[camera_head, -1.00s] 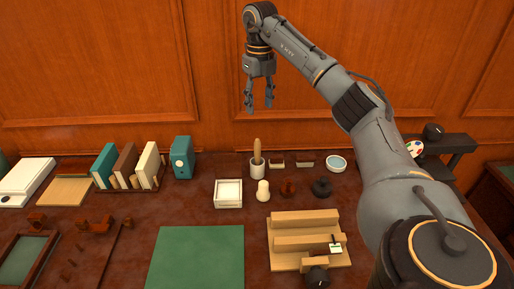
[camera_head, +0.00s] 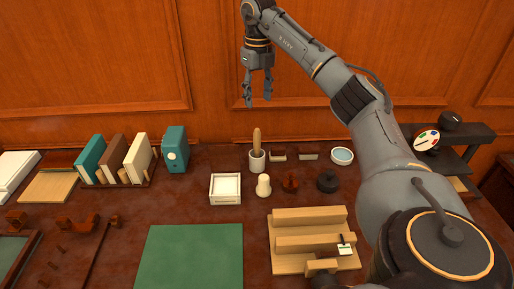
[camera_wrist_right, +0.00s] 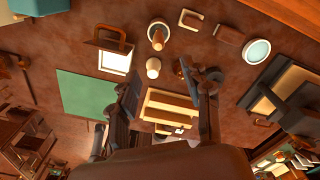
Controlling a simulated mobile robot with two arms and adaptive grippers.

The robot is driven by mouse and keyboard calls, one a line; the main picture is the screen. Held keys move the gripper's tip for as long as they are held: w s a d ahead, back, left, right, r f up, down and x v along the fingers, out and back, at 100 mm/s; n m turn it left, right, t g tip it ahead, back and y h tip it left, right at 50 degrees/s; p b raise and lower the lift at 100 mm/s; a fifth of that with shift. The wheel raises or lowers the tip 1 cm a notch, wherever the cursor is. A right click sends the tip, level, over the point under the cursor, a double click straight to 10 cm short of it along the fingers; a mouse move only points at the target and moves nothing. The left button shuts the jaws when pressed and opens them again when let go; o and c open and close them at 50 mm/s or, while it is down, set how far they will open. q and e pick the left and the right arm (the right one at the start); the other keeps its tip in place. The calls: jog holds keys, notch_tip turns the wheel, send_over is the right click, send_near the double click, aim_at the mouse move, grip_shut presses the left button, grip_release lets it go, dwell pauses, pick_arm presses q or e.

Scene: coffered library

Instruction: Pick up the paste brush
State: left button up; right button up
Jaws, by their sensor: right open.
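The paste brush is most likely the brush with the upright wooden handle (camera_head: 257,138) standing in a small whitish pot (camera_head: 257,165) at the back middle of the table. The handle (camera_wrist_right: 157,40) and pot also show at the top of the right wrist view, with the handle seen nearly end-on. My right gripper (camera_head: 258,99) hangs with its fingers down, open and empty, in the air above the handle in the head view. Its spread fingers also show in the right wrist view (camera_wrist_right: 160,86), apart from the brush. My left gripper is not in view.
Near the pot are a white square tray (camera_head: 212,202), a pale rounded piece (camera_head: 263,186), a brown stamp-like piece (camera_head: 290,181) and a blue-white dish (camera_head: 342,156). A wooden stepped block (camera_head: 310,216) and a green mat (camera_head: 195,258) lie in front. Books stand left.

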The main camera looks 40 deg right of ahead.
jog(key=b, duration=0.4)
send_over(257, 156)
jog(key=f, duration=0.3)
jog(key=d+f, duration=0.1)
jog(key=shift+w+f, duration=0.3)
jog(key=shift+f, duration=0.1)
notch_tip(257, 156, down, 8)
jog(key=shift+f+p, duration=0.15)
jog(key=shift+p, duration=0.3)
jog(key=shift+a+f+p, duration=0.2)
jog(key=shift+f+p, duration=0.4)
jog(key=shift+f, duration=2.15)
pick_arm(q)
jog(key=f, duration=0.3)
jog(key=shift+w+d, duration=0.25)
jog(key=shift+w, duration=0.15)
pick_arm(e)
jog(key=shift+c, duration=0.2)
grip_shut()
